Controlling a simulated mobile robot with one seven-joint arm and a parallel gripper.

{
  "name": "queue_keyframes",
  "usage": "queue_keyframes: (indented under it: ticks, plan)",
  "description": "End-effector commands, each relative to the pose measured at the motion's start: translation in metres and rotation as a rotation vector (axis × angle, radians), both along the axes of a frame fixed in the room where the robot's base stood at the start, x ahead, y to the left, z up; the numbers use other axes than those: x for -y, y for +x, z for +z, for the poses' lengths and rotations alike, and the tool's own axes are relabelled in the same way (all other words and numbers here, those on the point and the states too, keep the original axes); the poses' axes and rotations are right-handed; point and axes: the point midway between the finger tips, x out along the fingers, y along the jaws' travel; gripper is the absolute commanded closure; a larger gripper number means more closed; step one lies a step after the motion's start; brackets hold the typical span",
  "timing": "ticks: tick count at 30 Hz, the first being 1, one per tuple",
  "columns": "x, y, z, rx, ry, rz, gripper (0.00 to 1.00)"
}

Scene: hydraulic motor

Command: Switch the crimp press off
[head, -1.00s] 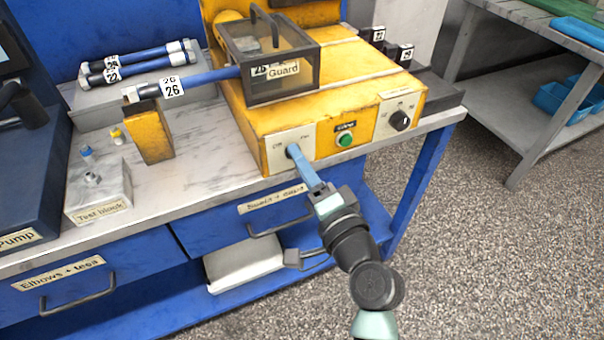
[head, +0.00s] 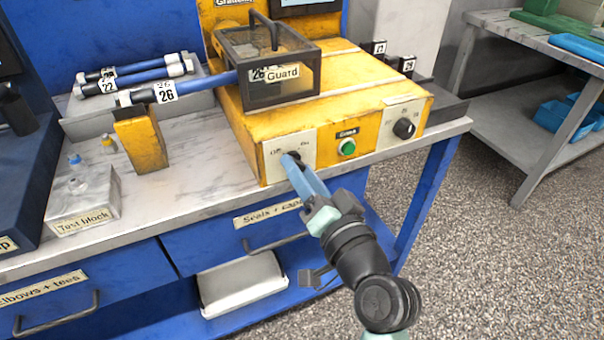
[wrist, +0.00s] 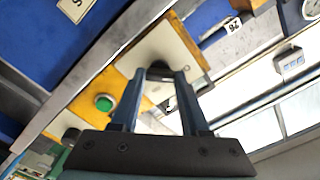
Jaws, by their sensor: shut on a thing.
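The yellow crimp press (head: 340,87) stands on the bench with its clear guard box (head: 268,75) over the work area. On its front left is a pale plate (head: 272,153) with a small dark switch knob (head: 297,157) between markings that look like Off and On. My gripper (head: 293,163), with blue fingers, reaches up from the front and is shut on this knob. In the wrist view, the knob (wrist: 160,71) sits between the two fingertips (wrist: 158,77). Which marking the knob points to is hard to tell. A green button (head: 347,148) and a second dark knob (head: 404,128) are to the right.
A blue hose tagged 26 (head: 190,88) runs into the guard, resting on a yellow stand (head: 140,140). A test block (head: 84,199) is at the left. Drawer handles (head: 272,243) stick out below my gripper. Open floor lies to the right.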

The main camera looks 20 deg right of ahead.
Motion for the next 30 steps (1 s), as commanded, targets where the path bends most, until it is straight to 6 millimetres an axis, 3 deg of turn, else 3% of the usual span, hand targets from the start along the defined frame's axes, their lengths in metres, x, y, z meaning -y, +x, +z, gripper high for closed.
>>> queue_keyframes:
  ticks: [10,11,15,25,30]
  plan:
    - [0.000,0.000,-0.001,-0.003,-0.006,-0.001,1.00]
    - [0.000,0.000,-0.001,-0.003,-0.006,-0.001,0.50]
    - [0.000,0.000,-0.001,-0.002,-0.005,-0.001,0.25]
    - [0.000,-0.002,0.000,-0.001,-0.004,-0.001,0.25]
    - [0.001,-0.021,0.000,-0.002,-0.003,-0.002,0.25]
